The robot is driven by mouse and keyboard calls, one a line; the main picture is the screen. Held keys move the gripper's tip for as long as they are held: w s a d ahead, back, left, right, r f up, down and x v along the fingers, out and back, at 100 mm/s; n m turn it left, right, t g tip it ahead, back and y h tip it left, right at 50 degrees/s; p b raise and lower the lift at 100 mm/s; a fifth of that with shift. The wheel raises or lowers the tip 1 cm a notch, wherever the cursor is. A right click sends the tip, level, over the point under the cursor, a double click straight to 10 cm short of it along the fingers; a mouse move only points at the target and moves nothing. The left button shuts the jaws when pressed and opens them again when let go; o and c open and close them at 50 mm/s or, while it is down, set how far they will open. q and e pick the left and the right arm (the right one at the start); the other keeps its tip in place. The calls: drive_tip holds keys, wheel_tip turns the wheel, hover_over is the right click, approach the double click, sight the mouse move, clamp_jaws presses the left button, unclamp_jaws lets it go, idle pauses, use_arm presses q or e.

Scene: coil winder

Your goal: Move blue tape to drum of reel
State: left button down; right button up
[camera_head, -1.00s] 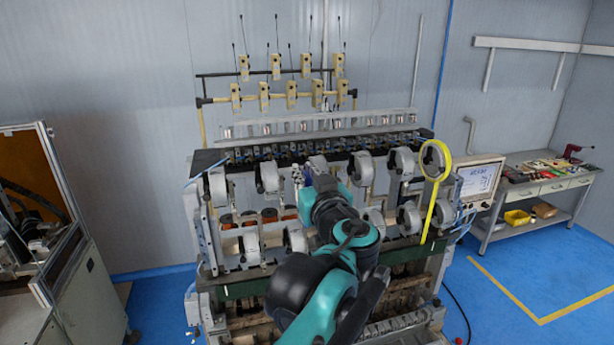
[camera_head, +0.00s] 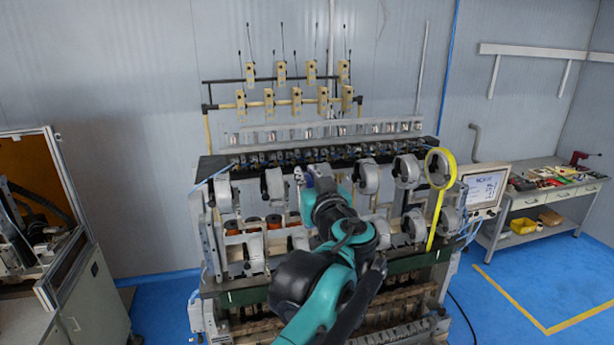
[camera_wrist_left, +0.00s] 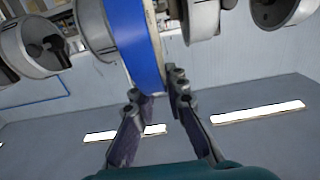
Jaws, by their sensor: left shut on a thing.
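In the left wrist view, the blue tape (camera_wrist_left: 133,38) is a ring with a broad blue outer face and a pale edge. My left gripper (camera_wrist_left: 160,88) is shut on its lower rim, one finger on each side. In the head view, my left gripper (camera_head: 306,178) is at the middle of the winding machine, among the upper row of grey drums; the tape is mostly hidden there. Grey drums stand on both sides of the tape in the wrist view, one close on its left (camera_wrist_left: 95,25) and one on its right (camera_wrist_left: 201,18). I cannot tell whether they touch it. My right gripper is not in view.
A yellow loop with a hanging strip (camera_head: 436,215) is at the machine's right end. A monitor (camera_head: 484,188) stands beside it. A tool bench (camera_head: 530,200) is at the right and a glazed cabinet (camera_head: 70,235) at the left. Upper and lower drums crowd the gripper.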

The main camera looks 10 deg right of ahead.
sight(319, 166)
use_arm(q)
drive_tip(key=shift+w, duration=0.1)
drive_tip(key=w, duration=0.8)
drive_tip(key=shift+p, duration=0.4)
idle(0.4)
drive_tip(key=shift+d, duration=0.1)
idle(0.6)
drive_tip(key=shift+d+p, duration=0.4)
drive_tip(key=shift+d, duration=1.85)
drive_tip(key=c, duration=1.8)
unclamp_jaws()
